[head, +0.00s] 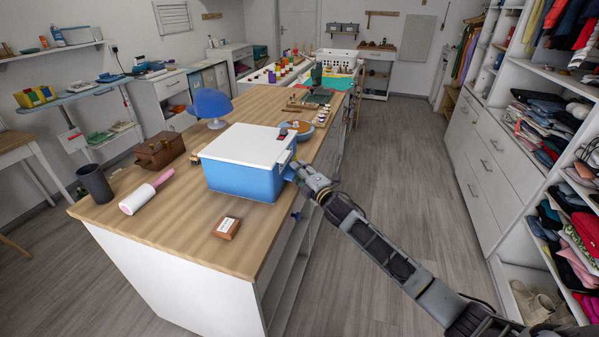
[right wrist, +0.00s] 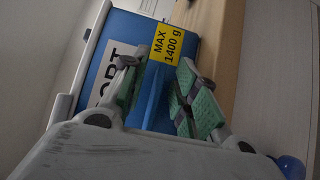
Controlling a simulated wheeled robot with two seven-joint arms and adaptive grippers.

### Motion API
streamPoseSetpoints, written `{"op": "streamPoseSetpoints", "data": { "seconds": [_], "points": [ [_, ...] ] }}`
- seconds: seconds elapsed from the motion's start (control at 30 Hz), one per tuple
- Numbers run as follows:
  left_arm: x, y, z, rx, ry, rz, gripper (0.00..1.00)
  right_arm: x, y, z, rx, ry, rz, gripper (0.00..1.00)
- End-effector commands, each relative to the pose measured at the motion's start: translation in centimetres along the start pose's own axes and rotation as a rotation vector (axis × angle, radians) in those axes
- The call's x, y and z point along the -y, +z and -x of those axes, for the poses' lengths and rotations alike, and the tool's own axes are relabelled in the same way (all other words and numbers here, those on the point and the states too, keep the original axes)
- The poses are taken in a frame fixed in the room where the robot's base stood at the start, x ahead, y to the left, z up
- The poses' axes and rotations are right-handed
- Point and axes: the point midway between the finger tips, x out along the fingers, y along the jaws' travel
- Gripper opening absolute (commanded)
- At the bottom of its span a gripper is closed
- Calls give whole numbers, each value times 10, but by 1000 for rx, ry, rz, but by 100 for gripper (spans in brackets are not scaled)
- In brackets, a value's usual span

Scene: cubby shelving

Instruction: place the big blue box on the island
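The big blue box (head: 240,178) has a white lid and stands on the wooden island top (head: 180,225), near its right edge. My right gripper (head: 292,173) is at the box's right end. In the right wrist view, its green-padded fingers (right wrist: 160,88) are apart, one on each side of a blue tab (right wrist: 153,100) on the box's end. Contact with the tab cannot be made out. A yellow label (right wrist: 172,42) reading MAX 1400 g is behind the fingers. My left gripper is not in view.
Around the box on the island are a blue lamp (head: 210,106), a brown case (head: 160,150), a dark cup (head: 95,184), a pink-and-white roller (head: 140,197) and a small brown block (head: 227,228). A clear floor aisle (head: 400,170) separates the island from the clothes shelving (head: 500,150).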

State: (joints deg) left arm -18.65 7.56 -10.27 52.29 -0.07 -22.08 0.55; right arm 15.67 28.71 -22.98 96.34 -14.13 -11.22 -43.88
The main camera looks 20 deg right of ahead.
Motion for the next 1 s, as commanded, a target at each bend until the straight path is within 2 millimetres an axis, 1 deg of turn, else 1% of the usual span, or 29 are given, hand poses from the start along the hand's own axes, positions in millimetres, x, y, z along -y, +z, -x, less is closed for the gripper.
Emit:
{"op": "streamPoseSetpoints", "data": {
  "seconds": [0.3, 0.47, 1.0],
  "points": [
    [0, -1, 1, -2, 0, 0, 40, -3, 0, 0, 0, 0, 0, 29],
    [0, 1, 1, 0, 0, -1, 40, -2, 0, 6, 0, 0, 0, 29],
    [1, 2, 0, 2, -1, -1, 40, -1, 0, 47, 0, -1, -1, 29]
  ]
}}
